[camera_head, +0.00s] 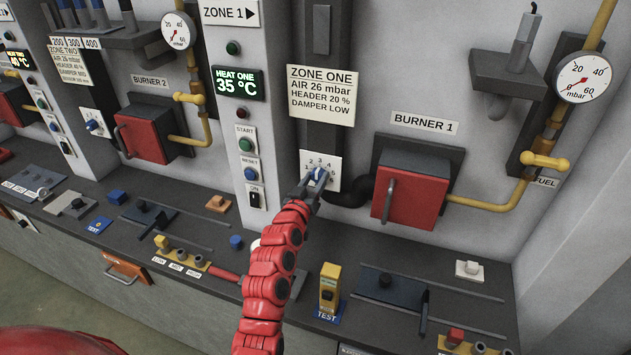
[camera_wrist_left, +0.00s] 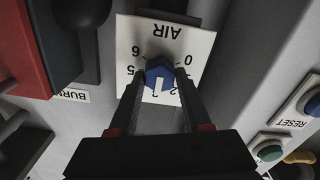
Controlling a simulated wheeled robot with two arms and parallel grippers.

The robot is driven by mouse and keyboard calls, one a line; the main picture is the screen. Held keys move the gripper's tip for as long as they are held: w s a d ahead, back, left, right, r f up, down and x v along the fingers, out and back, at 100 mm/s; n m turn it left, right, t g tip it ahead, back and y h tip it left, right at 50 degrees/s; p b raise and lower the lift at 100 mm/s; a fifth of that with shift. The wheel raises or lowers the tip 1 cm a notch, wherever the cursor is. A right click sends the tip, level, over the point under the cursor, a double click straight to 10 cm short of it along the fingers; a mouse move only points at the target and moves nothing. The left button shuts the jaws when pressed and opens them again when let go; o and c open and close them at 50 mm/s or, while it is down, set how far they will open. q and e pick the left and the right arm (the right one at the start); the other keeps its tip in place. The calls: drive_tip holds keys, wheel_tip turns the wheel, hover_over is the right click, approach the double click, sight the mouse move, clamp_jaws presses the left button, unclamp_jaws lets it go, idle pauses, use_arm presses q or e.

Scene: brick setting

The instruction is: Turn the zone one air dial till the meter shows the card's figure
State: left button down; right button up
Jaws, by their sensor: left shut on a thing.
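The zone one air dial is a blue knob (camera_wrist_left: 159,74) on a white plate (camera_head: 321,171) marked AIR with figures. My left gripper (camera_head: 312,184) is shut on the knob, one finger on each side, as the left wrist view (camera_wrist_left: 160,92) shows. The card (camera_head: 320,95) reads ZONE ONE, AIR 26 mbar, HEADER 20 %, DAMPER LOW. The round mbar meter (camera_head: 583,78) hangs at the upper right; its needle is too small to read surely. My right gripper is not in view.
The red Burner 1 box (camera_head: 410,197) and a dark hose stand right of the dial. A switch column (camera_head: 247,145) with a 35 °C display is to the left. A grey counter below holds a yellow tester (camera_head: 329,287) and slider levers.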

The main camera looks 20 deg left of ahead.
use_arm(q)
drive_tip(key=shift+c, duration=1.8)
unclamp_jaws()
drive_tip(key=s+b, duration=0.4)
drive_tip(key=s, duration=1.3)
drive_tip(key=shift+s+a, duration=0.2)
drive_tip(key=shift+a, duration=0.1)
drive_tip(key=shift+b, duration=0.3)
